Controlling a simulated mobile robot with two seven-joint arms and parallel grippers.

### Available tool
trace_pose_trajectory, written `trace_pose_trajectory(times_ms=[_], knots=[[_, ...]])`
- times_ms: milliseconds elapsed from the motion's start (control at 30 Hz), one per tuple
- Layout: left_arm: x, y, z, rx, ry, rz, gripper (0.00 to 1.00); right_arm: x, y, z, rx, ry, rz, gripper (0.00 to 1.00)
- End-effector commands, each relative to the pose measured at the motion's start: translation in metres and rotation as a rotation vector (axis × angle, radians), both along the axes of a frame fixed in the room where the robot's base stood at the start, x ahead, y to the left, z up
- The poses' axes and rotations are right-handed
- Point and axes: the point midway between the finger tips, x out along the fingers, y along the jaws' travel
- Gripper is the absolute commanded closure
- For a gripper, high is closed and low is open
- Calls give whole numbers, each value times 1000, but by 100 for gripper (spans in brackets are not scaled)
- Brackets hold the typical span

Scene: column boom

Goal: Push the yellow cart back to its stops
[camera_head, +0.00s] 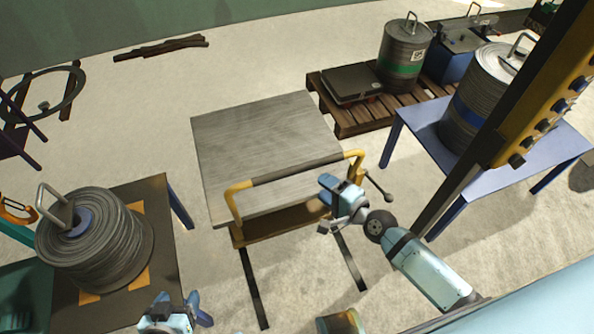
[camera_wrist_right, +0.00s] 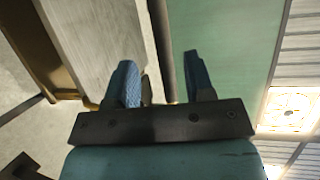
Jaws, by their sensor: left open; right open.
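The cart (camera_head: 262,140) has a grey flat deck and a yellow handle (camera_head: 236,196) with a dark grip bar, and stands mid-floor in the head view. My right gripper (camera_head: 335,190) is open beside the right part of the handle. In the right wrist view, a dark bar shows in the gap between its fingers (camera_wrist_right: 163,80), with the grey deck (camera_wrist_right: 95,45) to the left; contact cannot be told. My left gripper (camera_head: 178,303) is open and empty at the bottom left, apart from the cart. Two dark strips (camera_head: 253,288) lie on the floor before the cart. I cannot make out the stops.
A dark table (camera_head: 165,220) with a wire spool (camera_head: 95,240) stands left of the cart. A wooden pallet (camera_head: 350,122) carries a drum (camera_head: 404,55) behind right. A blue table (camera_head: 420,118) holds another spool at right. Floor behind the cart is largely clear.

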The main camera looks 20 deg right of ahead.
Motion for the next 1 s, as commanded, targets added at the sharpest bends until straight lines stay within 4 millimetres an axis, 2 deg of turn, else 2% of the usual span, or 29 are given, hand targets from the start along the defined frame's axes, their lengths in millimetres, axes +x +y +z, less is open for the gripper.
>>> trace_pose_trajectory(times_ms=[100, 300, 500, 667, 933, 967, 1000], knots=[[0, 0, 1, 2, -2, 0, 36, 25, 13, -4, 3, -1, 0, 52], [0, 3, -2, 8, -1, -4, 36, 62, 29, -12, 0, -1, 0, 52], [-2, 5, -5, 16, 4, -8, 36, 87, 40, -18, -2, -1, 1, 52], [-3, 6, -6, 16, 7, -8, 36, 94, 45, -20, -2, 0, 1, 52], [-3, 3, -5, 7, 7, -3, 36, 95, 45, -20, -2, 0, 1, 52], [-3, 3, -5, 6, 7, -2, 36, 95, 45, -20, -2, 0, 1, 56], [-3, 2, -5, 4, 7, -1, 36, 95, 45, -20, -2, 0, 1, 65]])
